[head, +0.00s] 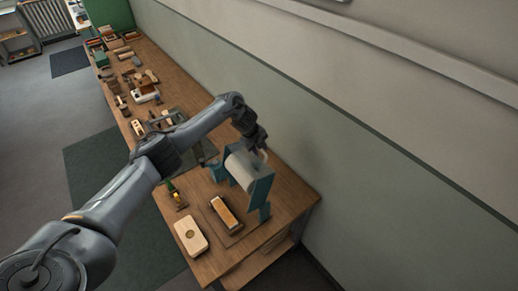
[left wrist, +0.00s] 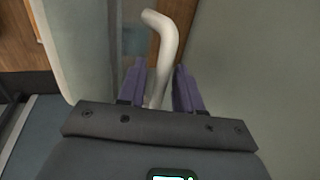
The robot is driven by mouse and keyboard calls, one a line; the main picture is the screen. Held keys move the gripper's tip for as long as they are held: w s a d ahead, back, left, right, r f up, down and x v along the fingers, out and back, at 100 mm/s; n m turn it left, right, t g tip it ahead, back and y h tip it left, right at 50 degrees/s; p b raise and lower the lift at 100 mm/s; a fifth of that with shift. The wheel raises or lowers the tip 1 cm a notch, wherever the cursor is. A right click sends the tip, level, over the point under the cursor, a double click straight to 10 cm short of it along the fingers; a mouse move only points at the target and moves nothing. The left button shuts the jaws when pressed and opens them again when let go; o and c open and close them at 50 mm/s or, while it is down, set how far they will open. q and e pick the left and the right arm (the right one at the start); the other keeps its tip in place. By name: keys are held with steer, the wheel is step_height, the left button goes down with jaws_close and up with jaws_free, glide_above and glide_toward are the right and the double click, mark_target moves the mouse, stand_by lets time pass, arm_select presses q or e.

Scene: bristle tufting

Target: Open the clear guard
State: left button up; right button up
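The clear guard (head: 243,172) shows in the head view as a pale, curved cover on a blue-green machine frame (head: 262,187) near the right end of the bench. In the left wrist view a pale, see-through panel (left wrist: 75,45), likely the guard, stands at the left. A pale bent handle (left wrist: 163,45) rises in the middle of that view. My left gripper (head: 261,147) is at the guard's wall side. Its two purple fingers (left wrist: 160,85) stand on either side of the handle, with a small gap at the left finger. My right gripper is not in view.
A wooden block with a hole (head: 190,236) and a brown-topped brush block (head: 226,214) lie at the bench's near end (head: 262,239). Several wooden parts and tools line the bench farther back. The wall (head: 340,170) is close behind the machine.

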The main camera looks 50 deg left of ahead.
arm_select(q)
steer(key=shift+r, duration=0.1)
steer(key=v, duration=1)
steer(key=shift+s+r, duration=0.15)
steer(key=shift+r, duration=0.15)
